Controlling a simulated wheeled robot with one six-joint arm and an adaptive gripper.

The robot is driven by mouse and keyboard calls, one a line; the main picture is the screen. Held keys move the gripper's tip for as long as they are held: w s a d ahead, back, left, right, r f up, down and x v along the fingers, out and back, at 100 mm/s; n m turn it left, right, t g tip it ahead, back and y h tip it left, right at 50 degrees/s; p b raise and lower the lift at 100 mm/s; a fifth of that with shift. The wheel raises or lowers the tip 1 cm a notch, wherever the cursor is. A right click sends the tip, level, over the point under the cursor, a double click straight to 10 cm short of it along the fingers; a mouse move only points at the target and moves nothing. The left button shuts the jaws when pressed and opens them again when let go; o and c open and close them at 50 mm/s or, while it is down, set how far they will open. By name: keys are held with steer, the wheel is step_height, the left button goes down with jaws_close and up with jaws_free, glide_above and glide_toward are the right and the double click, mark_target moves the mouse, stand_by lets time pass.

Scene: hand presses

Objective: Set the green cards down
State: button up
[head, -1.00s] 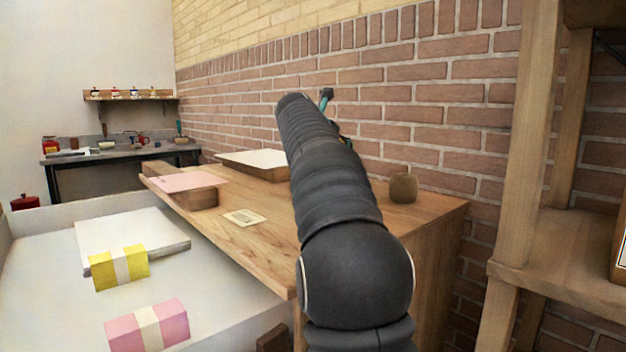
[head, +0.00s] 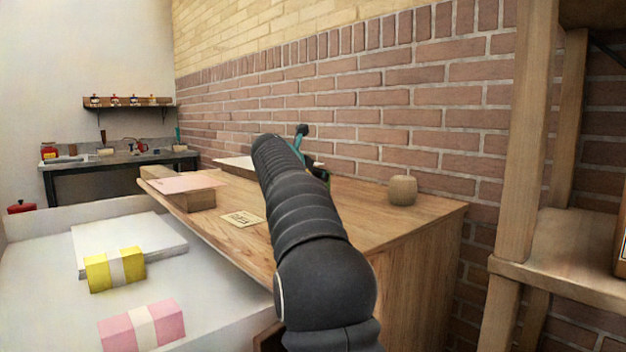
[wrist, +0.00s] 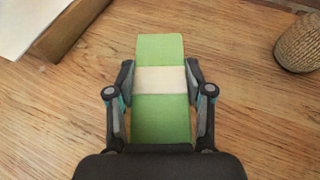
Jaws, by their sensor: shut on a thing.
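In the wrist view the green cards (wrist: 160,118) are a green block with a pale band around the middle. My gripper (wrist: 160,80) is shut on the block at the band, one finger on each side. Wooden table top lies beneath the cards; I cannot tell whether they touch it. In the head view my dark arm reaches over the wooden table (head: 300,228), and the arm hides the cards. Part of my gripper (head: 311,150) shows behind the arm's far end.
A woven pot (head: 402,190) stands right on the table. A wood block with pink paper (head: 188,184) and a small printed card (head: 242,219) lie left. Yellow cards (head: 115,269) and pink cards (head: 142,326) lie on the white surface. A wooden shelf (head: 560,245) stands right.

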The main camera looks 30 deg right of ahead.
steer(key=o, duration=1.4)
steer(key=shift+a+r, duration=0.1)
steer(key=shift+r, duration=0.05)
steer(key=v, duration=1.1)
steer(key=shift+s+a+r, duration=0.1)
steer(key=shift+s+a, duration=0.05)
steer(key=shift+a, duration=0.15)
